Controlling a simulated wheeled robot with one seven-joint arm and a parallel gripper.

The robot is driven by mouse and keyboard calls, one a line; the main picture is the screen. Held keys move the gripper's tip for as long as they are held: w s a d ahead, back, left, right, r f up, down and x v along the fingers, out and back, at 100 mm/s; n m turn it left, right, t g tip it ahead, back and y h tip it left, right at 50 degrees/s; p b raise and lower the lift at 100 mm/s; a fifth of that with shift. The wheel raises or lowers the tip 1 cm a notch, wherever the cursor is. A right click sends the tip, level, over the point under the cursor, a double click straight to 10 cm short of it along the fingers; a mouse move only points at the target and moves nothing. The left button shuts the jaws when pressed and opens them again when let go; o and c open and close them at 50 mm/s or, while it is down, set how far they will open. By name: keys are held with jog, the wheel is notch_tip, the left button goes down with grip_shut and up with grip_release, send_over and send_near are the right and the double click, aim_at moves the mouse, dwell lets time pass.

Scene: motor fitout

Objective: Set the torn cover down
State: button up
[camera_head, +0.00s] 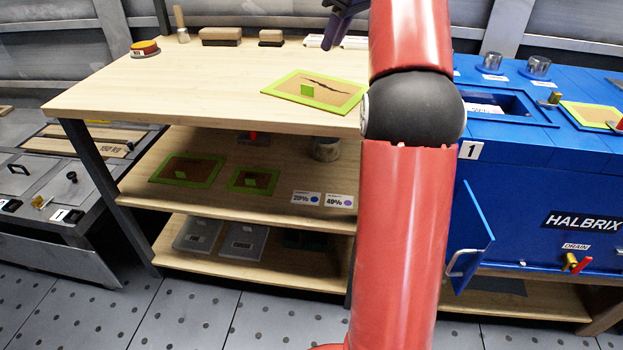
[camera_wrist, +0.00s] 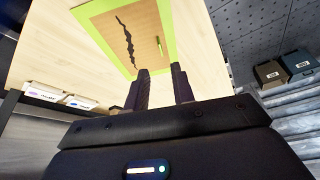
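The torn cover (camera_head: 330,97) is a brown panel with a lime-green frame, a jagged black tear and a small green upright tab. It lies flat on the wooden bench top, near the front edge. It also shows in the wrist view (camera_wrist: 112,38), beyond my fingers. My gripper (camera_wrist: 160,72) has its two dark fingers apart with nothing between them; the tab lies just past the fingertips. In the head view, the dark gripper (camera_head: 332,38) is at the top, above and behind the cover and apart from it. My red arm hides part of the bench's right side.
The bench top (camera_head: 210,90) is clear left of the cover. Brushes (camera_head: 221,37) and a red-and-yellow round item (camera_head: 145,48) stand at its back. Two more green-framed covers (camera_head: 187,169) lie on the middle shelf. The blue Halbrix unit (camera_head: 550,190) stands right, its small door (camera_head: 472,240) open.

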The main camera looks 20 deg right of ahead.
jog(key=s+a+f+m+h, duration=0.1)
jog(key=s+a+f+m, duration=0.25)
jog(key=s+a, duration=0.7)
jog(key=s+a+f+m, duration=0.1)
jog(key=s+a+f, duration=0.1)
jog(key=s+f, duration=0.3)
jog(key=s+a+f+m+t+h, duration=0.1)
jog(key=s+a+f, duration=0.2)
jog(key=s+f, duration=0.3)
jog(key=s+a+f+m+t, duration=0.1)
jog(key=s+a+f, duration=0.1)
jog(key=s+f, duration=0.3)
notch_tip(320, 180, down, 3)
jog(key=shift+s+a+r, duration=0.1)
jog(key=shift+s+a, duration=0.1)
jog(key=shift+a, duration=0.2)
